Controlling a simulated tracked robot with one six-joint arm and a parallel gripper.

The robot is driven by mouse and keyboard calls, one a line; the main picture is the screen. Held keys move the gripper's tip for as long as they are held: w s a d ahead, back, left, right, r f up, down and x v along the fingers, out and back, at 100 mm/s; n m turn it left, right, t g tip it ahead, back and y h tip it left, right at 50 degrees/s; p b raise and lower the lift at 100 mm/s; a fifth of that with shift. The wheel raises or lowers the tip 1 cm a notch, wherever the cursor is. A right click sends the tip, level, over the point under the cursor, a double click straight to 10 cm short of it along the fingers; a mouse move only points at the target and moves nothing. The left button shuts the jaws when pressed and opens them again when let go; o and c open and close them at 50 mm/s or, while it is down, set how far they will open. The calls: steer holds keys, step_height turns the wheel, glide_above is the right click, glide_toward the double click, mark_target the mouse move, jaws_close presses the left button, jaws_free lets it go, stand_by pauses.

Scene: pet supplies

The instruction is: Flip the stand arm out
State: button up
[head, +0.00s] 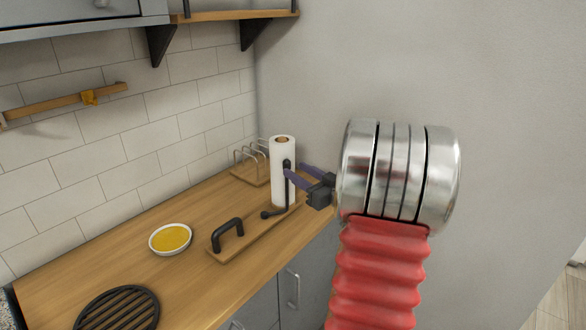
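A white paper towel roll (279,154) stands upright near the counter's right end. A thin black arm (286,200) runs down the roll's front side, with a wider black part at its top and a black knob (266,215) at its lower left end. A wooden board (255,238) with a black handle (228,233) lies in front of it. My gripper (294,169) has its two purple fingers apart with a gap between them. The fingertips overlap the roll and the black arm's upper part in this view; I cannot tell whether they touch.
A white bowl with yellow contents (170,238) and a black round grate (118,308) are on the wooden counter (92,262), left of the board. A wire rack (250,165) stands behind the roll. The right wall (510,90) is close. A shelf hangs above.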

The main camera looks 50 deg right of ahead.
mark_target(290, 165)
steer(key=shift+w+d, duration=0.2)
steer(key=shift+w, duration=1.5)
steer(key=shift+c, duration=0.5)
jaws_close()
steer(key=shift+d, duration=0.1)
